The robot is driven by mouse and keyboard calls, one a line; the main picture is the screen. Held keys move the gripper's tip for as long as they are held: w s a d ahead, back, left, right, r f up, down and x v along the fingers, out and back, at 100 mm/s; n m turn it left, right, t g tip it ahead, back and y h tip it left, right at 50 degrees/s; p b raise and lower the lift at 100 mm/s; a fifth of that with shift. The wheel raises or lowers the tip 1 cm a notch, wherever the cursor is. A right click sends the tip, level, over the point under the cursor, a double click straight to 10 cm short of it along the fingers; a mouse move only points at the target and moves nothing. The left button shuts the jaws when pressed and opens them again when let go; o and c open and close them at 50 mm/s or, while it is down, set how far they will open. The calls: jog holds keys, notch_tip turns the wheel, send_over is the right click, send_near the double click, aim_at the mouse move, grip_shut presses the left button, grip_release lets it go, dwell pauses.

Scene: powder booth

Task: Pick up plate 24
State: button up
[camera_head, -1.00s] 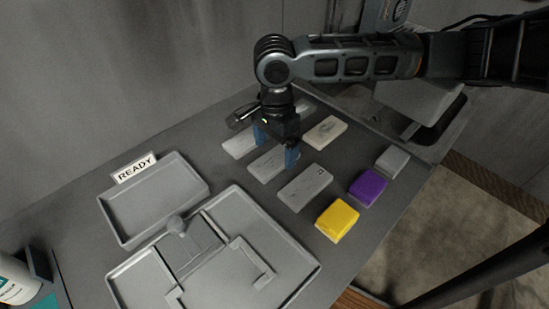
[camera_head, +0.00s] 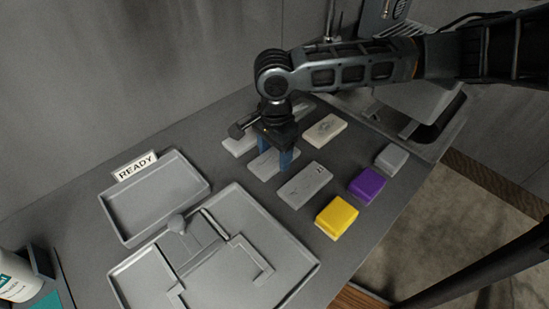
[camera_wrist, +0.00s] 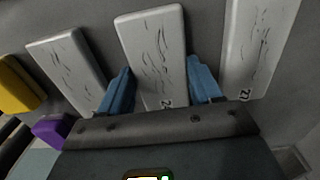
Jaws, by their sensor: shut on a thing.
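My gripper (camera_head: 275,153) points down at the middle of a group of pale grey plates on the grey bench. Its blue fingers are shut on one plate (camera_head: 261,167), one on each long side. In the wrist view this plate (camera_wrist: 152,48) lies between the fingertips (camera_wrist: 160,72), with dark scratch-like marks and a number starting with 2, partly hidden by the gripper body. I cannot read the full number. The plate appears to rest on the bench still.
Plates lie close on both sides: one toward the front (camera_head: 305,186) and one behind (camera_head: 238,145). A lighter plate (camera_head: 325,130), yellow block (camera_head: 337,217), purple block (camera_head: 368,185) and grey block (camera_head: 391,160) lie right. An empty tray (camera_head: 203,189) by the READY sign (camera_head: 135,166) and a fixture tray (camera_head: 300,277) are left.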

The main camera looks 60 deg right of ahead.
aim_at(274, 157)
jog(key=c, duration=0.5)
jog(key=shift+r, duration=0.1)
jog(key=shift+r, duration=0.5)
notch_tip(274, 157, up, 2)
jog(key=shift+r+b, duration=0.2)
jog(key=shift+b, duration=0.2)
jog(key=s+r, duration=0.2)
jog(key=s, duration=0.2)
jog(key=s+r+b, duration=0.1)
jog(key=s+r, duration=0.2)
jog(key=s+d+r, duration=0.1)
jog(key=s+r, duration=0.1)
jog(key=s, duration=0.2)
jog(key=shift+s+r+b, duration=0.25)
jog(key=shift+s+b, duration=0.05)
jog(key=shift+b, duration=0.1)
